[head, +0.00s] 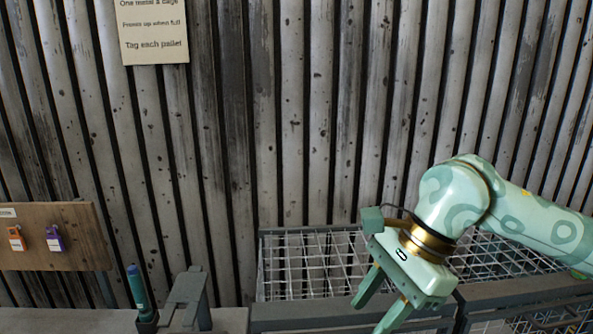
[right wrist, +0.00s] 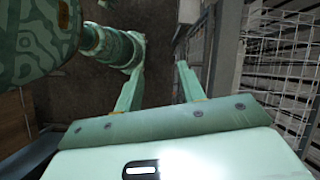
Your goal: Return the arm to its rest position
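My right arm comes in from the right in the head view, and its pale green gripper (head: 383,300) points down in front of the wire cages. The fingers are spread apart with nothing seen between them. In the right wrist view the same gripper (right wrist: 155,85) also shows two separated fingers, with dark floor and a part of my own body beyond them. My left gripper is not in either view.
A wire cage (head: 310,232) stands behind the gripper, with another dark-railed cage at the right. A wooden board (head: 60,258) with orange (head: 17,240) and purple (head: 55,240) tags hangs at left. A teal-handled tool (head: 136,288) stands near a grey bracket (head: 186,292). A sign (head: 152,30) hangs above.

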